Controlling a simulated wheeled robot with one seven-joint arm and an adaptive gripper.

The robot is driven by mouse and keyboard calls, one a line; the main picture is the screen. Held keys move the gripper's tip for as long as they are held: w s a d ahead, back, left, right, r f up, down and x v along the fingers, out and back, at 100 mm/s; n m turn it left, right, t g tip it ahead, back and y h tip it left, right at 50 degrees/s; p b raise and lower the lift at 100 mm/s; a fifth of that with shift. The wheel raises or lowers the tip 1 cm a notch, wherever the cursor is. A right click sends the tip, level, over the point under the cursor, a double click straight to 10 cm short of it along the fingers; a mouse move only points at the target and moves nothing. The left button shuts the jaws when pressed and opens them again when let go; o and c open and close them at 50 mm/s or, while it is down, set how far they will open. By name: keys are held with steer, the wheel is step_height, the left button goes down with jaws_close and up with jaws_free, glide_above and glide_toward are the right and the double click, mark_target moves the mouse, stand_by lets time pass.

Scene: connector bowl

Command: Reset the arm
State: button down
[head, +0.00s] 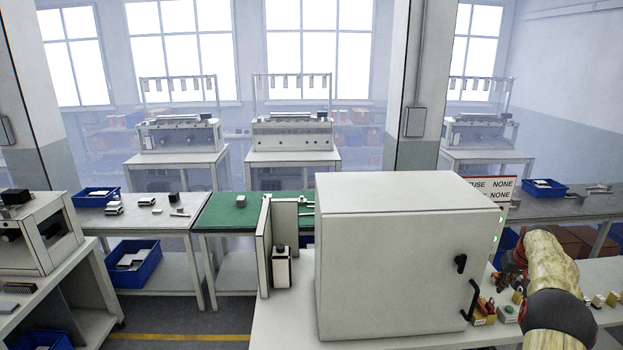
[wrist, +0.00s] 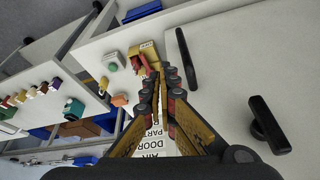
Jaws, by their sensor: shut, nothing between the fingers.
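My gripper (wrist: 161,78) shows in the wrist view with its yellow and black fingers drawn together and nothing between them. In the head view my arm comes in at the right edge, to the right of the large white cabinet (head: 395,255); the gripper there is partly hidden behind my arm. The cabinet door looks closed. Its black bar handle (wrist: 187,58) and black latch (wrist: 268,125) lie right of the fingers in the wrist view.
A green push-button (wrist: 112,66) and small coloured parts (wrist: 35,92) lie beside the cabinet. A sign (head: 490,188) stands behind it. A green mat (head: 222,212) and blue bins (head: 135,262) are at the left. The bench right of the cabinet is crowded.

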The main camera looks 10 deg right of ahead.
steer(key=s+a+f+m+g+y, duration=0.1)
steer(key=s+a+f+m+g, duration=0.1)
steer(key=s+a+f, duration=0.4)
steer(key=s+a+r+b, duration=0.25)
steer(key=s+a, duration=0.25)
steer(key=a, duration=0.5)
steer(key=s+a+r+n+b, duration=0.1)
steer(key=s+a+r, duration=0.35)
steer(key=a, duration=0.55)
steer(key=s+a+r+b, duration=0.25)
steer(key=s+a, duration=0.25)
steer(key=a, duration=0.5)
steer(key=s+a+r+n+t+b, duration=0.1)
steer(key=s+a+n+t+b, duration=0.2)
steer(key=s+a, duration=1.7)
steer(key=a+n+b, duration=0.2)
steer(key=b, duration=0.3)
steer(key=shift+a+r+n+t, duration=0.3)
steer(key=shift+r, duration=0.05)
steer(key=c, duration=2.6)
jaws_free()
